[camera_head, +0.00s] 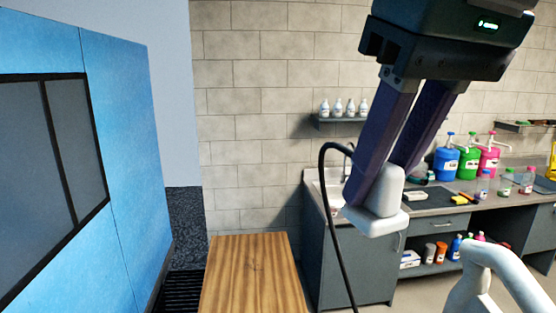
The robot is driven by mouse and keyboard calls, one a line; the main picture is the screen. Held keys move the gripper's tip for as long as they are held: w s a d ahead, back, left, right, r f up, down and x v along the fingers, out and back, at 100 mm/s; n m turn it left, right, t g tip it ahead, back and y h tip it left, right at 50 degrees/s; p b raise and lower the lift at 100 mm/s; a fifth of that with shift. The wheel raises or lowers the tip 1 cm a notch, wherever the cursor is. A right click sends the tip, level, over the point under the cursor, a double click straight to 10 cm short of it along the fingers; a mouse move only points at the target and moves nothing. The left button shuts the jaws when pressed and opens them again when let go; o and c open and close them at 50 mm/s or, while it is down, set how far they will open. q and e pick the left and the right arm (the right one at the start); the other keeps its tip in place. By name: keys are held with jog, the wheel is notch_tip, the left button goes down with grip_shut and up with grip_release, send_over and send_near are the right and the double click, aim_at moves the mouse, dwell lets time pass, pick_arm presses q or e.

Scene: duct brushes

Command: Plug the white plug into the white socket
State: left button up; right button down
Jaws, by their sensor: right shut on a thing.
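My right gripper (384,182) hangs from the upper right of the head view, its two purple fingers pointing down and left. It is shut on the white plug (378,218), a pale block with a wider, rounded lower face. The fingers hide part of the plug. A black cable (335,240) arches up beside the fingers and runs down past the counter; where it joins the plug is hidden. I cannot make out the white socket in this view. My left gripper is not in view.
A wooden tabletop (252,275) stands bare at the bottom middle. A large blue panel (125,130) with a dark framed window fills the left. A grey counter (345,262) with a sink, bottles and coloured jugs (467,163) runs along the brick wall, below a small bottle shelf (343,121).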

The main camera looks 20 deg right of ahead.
jog(key=w+d+f+n+g+y+b, duration=0.1)
jog(key=f+n+b, duration=0.6)
jog(key=f+b, duration=2.7)
jog(key=w+d+f+n+g+y+b, duration=0.1)
jog(key=f+n+b, duration=0.7)
jog(key=f+b, duration=2.6)
notch_tip(320, 180, down, 18)
jog(key=d+g+y, duration=0.1)
jog(key=d+y, duration=0.1)
jog(key=shift+d+r, duration=0.2)
jog(key=shift+d, duration=0.15)
notch_tip(320, 180, down, 6)
jog(key=b, duration=0.6)
jog(key=shift+r+b, duration=0.1)
jog(key=shift+b, duration=0.3)
